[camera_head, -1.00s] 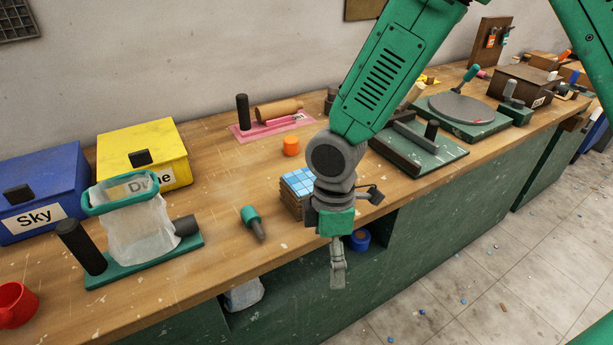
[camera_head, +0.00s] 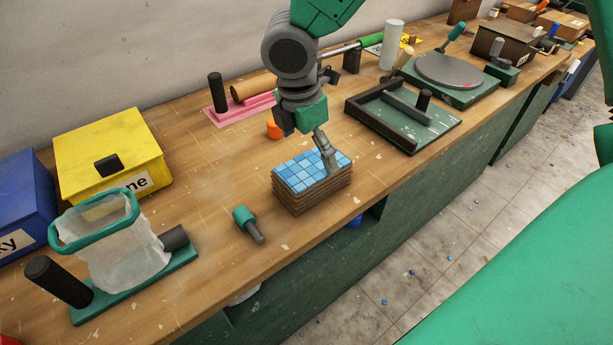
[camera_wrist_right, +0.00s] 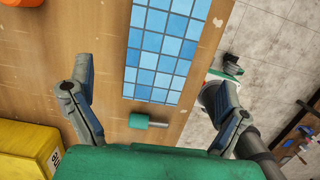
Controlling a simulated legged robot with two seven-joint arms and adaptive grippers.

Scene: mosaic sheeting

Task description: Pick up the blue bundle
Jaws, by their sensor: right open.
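The blue bundle (camera_head: 297,175) is a stack of sheets with blue mosaic tiles on top and brown layered sides. It lies flat near the bench's front edge. It also shows in the right wrist view (camera_wrist_right: 158,62), as a long blue tiled strip running out of the top. My right gripper (camera_head: 325,152) appears over the bundle's far right part in the head view. In the wrist view its fingers (camera_wrist_right: 155,85) are spread wide, one on each side of the bundle, with nothing between them gripped. The exact height gap is unclear. My left gripper is not in view.
A green-handled tool (camera_head: 247,224) lies left of the bundle. An orange cylinder (camera_head: 273,129) stands behind it. A green tray (camera_head: 440,124) is to the right. A bag holder (camera_head: 190,258), yellow box (camera_head: 105,155) and blue box (camera_head: 22,210) stand left.

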